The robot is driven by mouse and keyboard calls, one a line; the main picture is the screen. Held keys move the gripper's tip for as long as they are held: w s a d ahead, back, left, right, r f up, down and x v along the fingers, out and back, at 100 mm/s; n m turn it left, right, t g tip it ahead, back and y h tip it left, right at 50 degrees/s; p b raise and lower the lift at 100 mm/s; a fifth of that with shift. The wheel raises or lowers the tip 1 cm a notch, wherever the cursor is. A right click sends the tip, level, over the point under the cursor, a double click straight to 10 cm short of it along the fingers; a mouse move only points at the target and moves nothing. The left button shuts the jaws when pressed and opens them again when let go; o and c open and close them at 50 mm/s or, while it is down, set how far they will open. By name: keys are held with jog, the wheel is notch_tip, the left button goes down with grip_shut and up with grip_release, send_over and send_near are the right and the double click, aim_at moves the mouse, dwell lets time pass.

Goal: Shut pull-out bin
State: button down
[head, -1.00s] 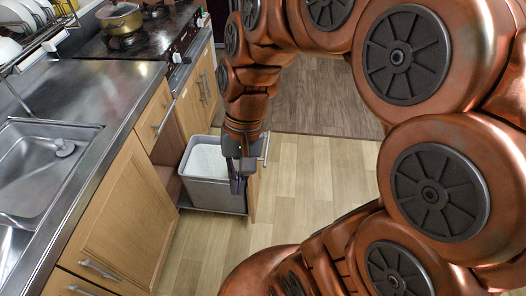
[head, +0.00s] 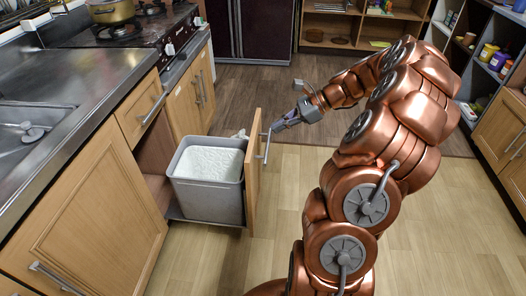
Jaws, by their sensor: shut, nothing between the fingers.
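The pull-out bin is out from the lower cabinet on the left of the head view. Its grey bucket (head: 209,203) has a white liner inside and stands on a pulled-out tray. Its wooden front panel (head: 253,187) faces right, with a metal bar handle (head: 266,147) on its outer side. My gripper (head: 276,127) is shut and empty, near the top of the handle on the outer side of the panel. I cannot tell whether the fingertips touch the handle. The dark opening in the cabinet behind the bucket is partly in view.
A steel counter (head: 95,85) with a sink (head: 40,125) runs along the left. A stove with a pot (head: 110,10) stands further back. Open shelves (head: 490,45) line the right. The wooden floor (head: 430,220) right of the bin is clear apart from my arm.

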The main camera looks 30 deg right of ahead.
jog(key=s+d+f+m+t+b, duration=0.1)
jog(key=d+f+m+t+b, duration=0.1)
jog(key=d+f+m, duration=0.35)
jog(key=n+b, duration=0.2)
jog(key=b, duration=0.1)
send_over(266, 152)
jog(key=shift+h, duration=0.3)
notch_tip(266, 152, down, 5)
jog(key=shift+f, duration=0.2)
jog(key=shift+w+a+r, duration=0.1)
jog(key=shift+w+a, duration=0.25)
jog(key=shift+a, duration=0.1)
